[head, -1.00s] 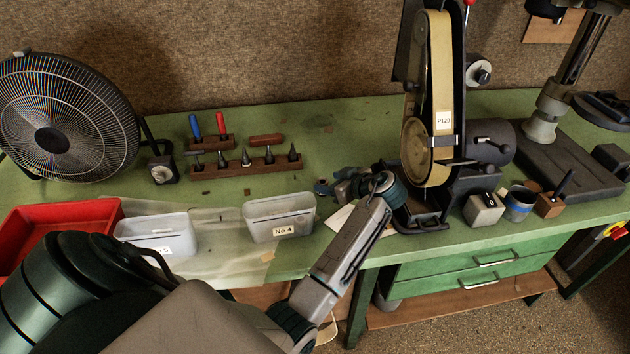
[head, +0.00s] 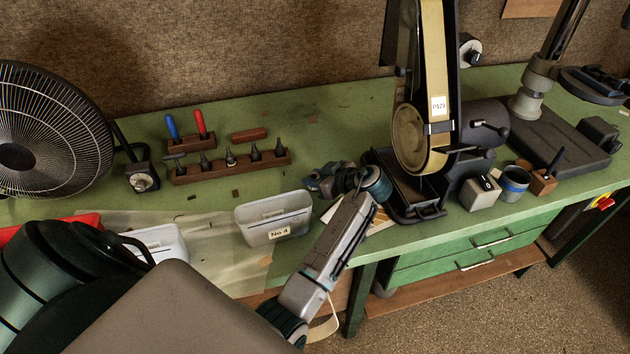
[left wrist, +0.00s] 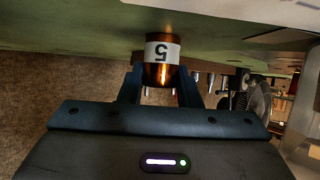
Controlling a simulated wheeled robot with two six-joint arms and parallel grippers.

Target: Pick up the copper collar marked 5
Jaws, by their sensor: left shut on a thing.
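The copper collar (left wrist: 162,76) shows in the left wrist view, with a white label bearing a 5 that appears upside down. My left gripper (left wrist: 161,88) is shut on it, with one dark finger on each side. In the head view my left gripper (head: 318,183) is over the bench, left of the belt sander and just behind the bin marked No.4. The collar is too small or hidden to make out in the head view. The left wrist view does not settle whether it clears the green bench. My right gripper is not in view.
The No.4 bin (head: 273,218) stands close to my left gripper. The belt sander (head: 424,110) and its black tray (head: 415,212) are to the right. A tool rack (head: 232,168) is behind, a fan (head: 40,130) at far left. Green bench (head: 330,130) behind the gripper is mostly clear.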

